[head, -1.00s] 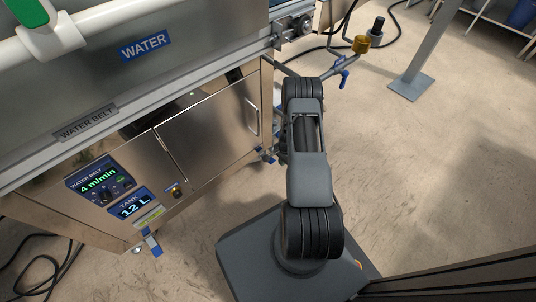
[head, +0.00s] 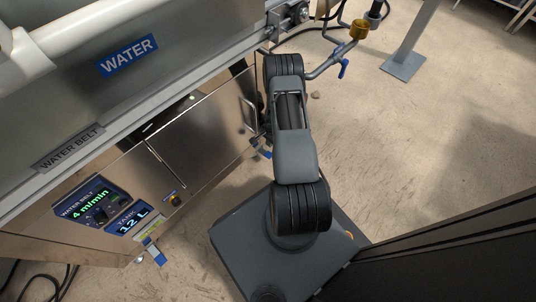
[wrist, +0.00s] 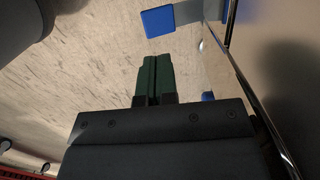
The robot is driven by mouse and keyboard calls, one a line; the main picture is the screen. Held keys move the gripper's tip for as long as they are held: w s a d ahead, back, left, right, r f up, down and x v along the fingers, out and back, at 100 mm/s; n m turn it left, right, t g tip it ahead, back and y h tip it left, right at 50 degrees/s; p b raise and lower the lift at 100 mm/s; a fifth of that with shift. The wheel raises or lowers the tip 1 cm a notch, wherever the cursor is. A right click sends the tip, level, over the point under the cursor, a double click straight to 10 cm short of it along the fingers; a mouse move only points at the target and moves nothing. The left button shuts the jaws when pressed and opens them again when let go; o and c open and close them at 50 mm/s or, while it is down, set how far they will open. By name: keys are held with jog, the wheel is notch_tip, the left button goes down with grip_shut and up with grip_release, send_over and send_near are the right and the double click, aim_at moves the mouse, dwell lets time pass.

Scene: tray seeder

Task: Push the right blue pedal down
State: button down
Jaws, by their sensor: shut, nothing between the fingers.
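The right blue pedal (head: 264,154) shows as a small blue patch low at the cabinet's right end in the head view, partly hidden by my arm. A left blue pedal (head: 157,256) sticks out below the tank display. In the wrist view, a square blue pedal pad (wrist: 158,22) on a grey bracket lies beyond my gripper (wrist: 153,58); I cannot tell for sure which pedal it is. My gripper's green fingers are together and empty, with a visible gap in the picture between their tips and the pad. In the head view my gripper is hidden behind my arm.
The metal water cabinet (head: 205,125) stands left of my arm, with a door handle near its right end. A pipe with a blue valve handle (head: 344,68) is beyond my arm. A grey post (head: 410,50) stands at upper right. Floor on the right is open.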

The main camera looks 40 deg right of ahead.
aim_at(270, 153)
jog(key=shift+f, duration=0.1)
jog(key=shift+a+f+b, duration=0.2)
jog(key=shift+f+b, duration=1.05)
jog(key=shift+f, duration=0.45)
jog(key=shift+a+f+b, duration=0.15)
jog(key=shift+f+b, duration=1.05)
jog(key=shift+f, duration=0.5)
jog(key=shift+f, duration=0.1)
jog(key=shift+f, duration=1.6)
jog(key=shift+r, duration=0.1)
jog(key=shift+d, duration=0.1)
jog(key=d, duration=0.2)
jog(key=r, duration=0.1)
jog(key=shift+w+d, duration=0.25)
jog(key=shift+d, duration=0.15)
